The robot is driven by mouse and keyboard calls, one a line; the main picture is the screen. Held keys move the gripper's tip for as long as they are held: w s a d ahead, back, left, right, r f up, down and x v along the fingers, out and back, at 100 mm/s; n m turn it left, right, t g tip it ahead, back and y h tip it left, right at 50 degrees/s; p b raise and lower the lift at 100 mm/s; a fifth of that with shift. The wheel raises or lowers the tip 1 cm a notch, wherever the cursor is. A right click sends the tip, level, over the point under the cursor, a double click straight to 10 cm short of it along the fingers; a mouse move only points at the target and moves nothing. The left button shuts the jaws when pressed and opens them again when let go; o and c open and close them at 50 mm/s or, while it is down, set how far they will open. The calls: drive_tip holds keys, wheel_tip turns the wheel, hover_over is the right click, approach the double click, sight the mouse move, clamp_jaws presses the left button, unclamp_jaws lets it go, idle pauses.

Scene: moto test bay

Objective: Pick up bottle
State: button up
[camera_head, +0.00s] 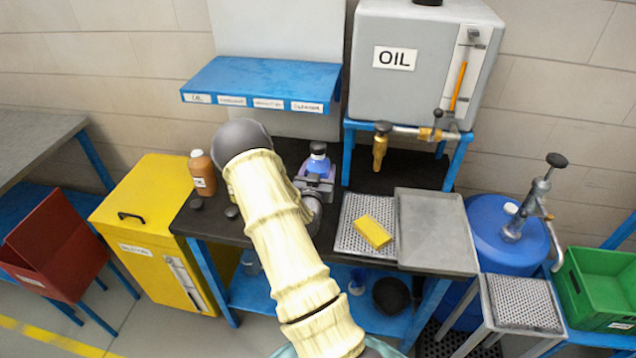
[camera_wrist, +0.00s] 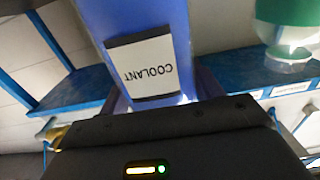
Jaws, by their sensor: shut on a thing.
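A blue bottle (camera_head: 319,160) with a dark cap shows beyond my arm, above the dark bench in the head view. In the wrist view the bottle (camera_wrist: 150,45) is close up, with a white label reading COOLANT that appears upside down. My gripper (camera_head: 315,184) is shut on the bottle, with a finger on each side of it; the gripper also shows in the wrist view (camera_wrist: 160,98). My gripper hides the bottle's lower part in the head view. I cannot tell whether its base touches the bench.
A brown bottle (camera_head: 202,172) stands at the bench's left end, near dark caps (camera_head: 232,212). A blue labelled shelf (camera_head: 262,80) hangs behind. A grey OIL tank (camera_head: 420,60) with a brass tap (camera_head: 381,146) is at right. A yellow block (camera_head: 373,231) lies on a perforated tray (camera_head: 352,241).

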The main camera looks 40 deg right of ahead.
sight(317, 164)
drive_tip(key=shift+r+b, duration=0.3)
drive_tip(key=shift+r, duration=1.9)
